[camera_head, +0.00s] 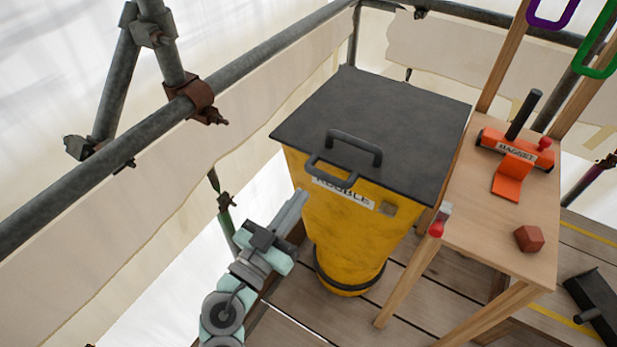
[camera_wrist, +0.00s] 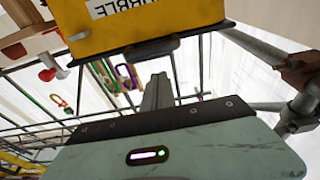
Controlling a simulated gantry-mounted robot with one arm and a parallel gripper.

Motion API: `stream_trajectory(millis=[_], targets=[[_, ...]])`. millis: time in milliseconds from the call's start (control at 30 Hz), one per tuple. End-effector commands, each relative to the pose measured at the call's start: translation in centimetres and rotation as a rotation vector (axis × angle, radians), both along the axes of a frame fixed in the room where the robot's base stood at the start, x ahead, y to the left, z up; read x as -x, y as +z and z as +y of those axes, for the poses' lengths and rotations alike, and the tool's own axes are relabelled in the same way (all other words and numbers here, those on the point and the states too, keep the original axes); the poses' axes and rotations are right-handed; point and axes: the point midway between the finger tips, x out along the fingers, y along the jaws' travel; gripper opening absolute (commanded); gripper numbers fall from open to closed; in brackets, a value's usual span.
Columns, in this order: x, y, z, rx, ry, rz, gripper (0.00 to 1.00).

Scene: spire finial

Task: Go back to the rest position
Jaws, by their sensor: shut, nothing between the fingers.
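My gripper (camera_head: 296,205) is shut and empty, its fingers together. It is raised at the front left of the yellow rubble bin (camera_head: 350,235), pointing up toward the bin. In the wrist view the shut fingers (camera_wrist: 157,90) stand in the middle, below the yellow bin (camera_wrist: 150,25), whose label appears upside down. The bin has a dark flat lid (camera_head: 385,115) with handles, and the lid lies closed on top. I cannot tell whether the fingertips touch the bin.
A wooden stand (camera_head: 475,230) to the right carries an orange magnet tool (camera_head: 515,155) and a reddish block (camera_head: 529,239). Purple and green carabiners (camera_head: 600,55) hang above it. A scaffold rail (camera_head: 100,160) runs along the left. A dark hammer-like tool (camera_head: 597,300) lies lower right.

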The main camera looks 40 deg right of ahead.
Motion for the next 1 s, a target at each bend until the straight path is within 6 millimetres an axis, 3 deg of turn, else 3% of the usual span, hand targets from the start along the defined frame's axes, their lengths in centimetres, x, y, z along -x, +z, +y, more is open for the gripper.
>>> stream_trajectory(millis=[200,600,667,767,867,1000], targets=[[0.7,-0.9,1.9,0.001,0.004,-0.004,0.0],[0.3,-1.2,2.3,0.009,0.021,0.016,0.0],[-0.8,-1.6,2.7,0.024,0.057,0.057,0.0],[-4.1,-3.1,4.0,0.062,0.178,0.173,0.0],[-7.9,-6.0,6.7,0.107,0.358,0.315,0.0],[-11.7,-10.4,12.2,0.155,0.646,0.45,0.0]])
